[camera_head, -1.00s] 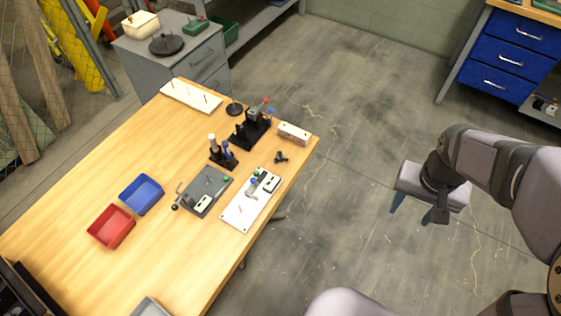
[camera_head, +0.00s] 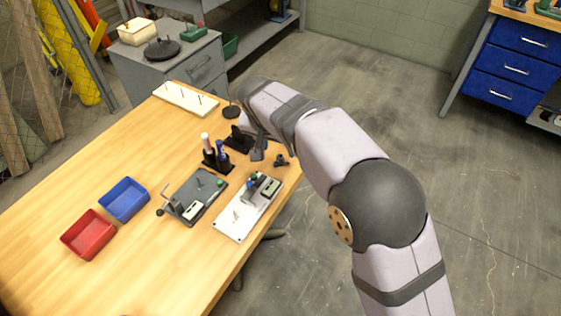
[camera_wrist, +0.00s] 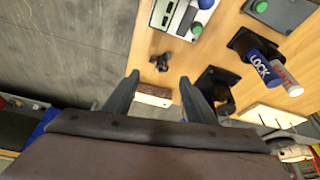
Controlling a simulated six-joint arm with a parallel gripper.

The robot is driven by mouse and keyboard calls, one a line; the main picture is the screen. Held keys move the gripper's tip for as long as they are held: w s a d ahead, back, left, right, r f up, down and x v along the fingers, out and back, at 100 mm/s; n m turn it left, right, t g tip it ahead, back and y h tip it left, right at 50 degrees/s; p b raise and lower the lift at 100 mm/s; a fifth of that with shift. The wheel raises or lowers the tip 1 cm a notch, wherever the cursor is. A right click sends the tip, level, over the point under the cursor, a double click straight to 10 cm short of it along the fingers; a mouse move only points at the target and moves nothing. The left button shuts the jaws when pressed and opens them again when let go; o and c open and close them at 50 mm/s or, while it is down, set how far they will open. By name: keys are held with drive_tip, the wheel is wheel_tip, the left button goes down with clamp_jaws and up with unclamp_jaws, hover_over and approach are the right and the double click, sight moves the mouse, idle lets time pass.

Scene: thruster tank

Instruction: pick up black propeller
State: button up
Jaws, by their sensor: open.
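The black propeller (camera_head: 281,161) is a small dark part lying on the wooden table (camera_head: 115,165) near its right edge. In the wrist view the propeller (camera_wrist: 160,62) shows just beyond the fingertips, roughly centred between them. My gripper (camera_wrist: 158,77) is open, with its two fingers apart and nothing between them. In the head view my arm reaches over the table's right edge, and one dark finger shows left of the propeller. The other finger is mostly hidden there. I cannot tell the exact height above the table.
Black holders with a blue bottle (camera_head: 221,152) and a white bottle (camera_head: 205,140) stand left of the gripper. A white board fixture (camera_head: 233,226) and a grey plate fixture (camera_head: 180,186) lie nearer. Red (camera_head: 88,236) and blue (camera_head: 124,201) bins sit at left.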

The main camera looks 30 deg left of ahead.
sight(282, 158)
drive_tip(key=shift+d+p+x, duration=0.1)
drive_tip(key=shift+p+x, duration=0.2)
drive_tip(key=shift+x, duration=1.5)
drive_tip(key=shift+d+p+x, duration=0.15)
drive_tip(key=shift+p+x, duration=0.15)
drive_tip(key=shift+x, duration=1.45)
drive_tip(key=shift+s+f, duration=0.1)
drive_tip(key=shift+s, duration=0.05)
drive_tip(key=c, duration=1.1)
drive_tip(key=shift+o, duration=0.2)
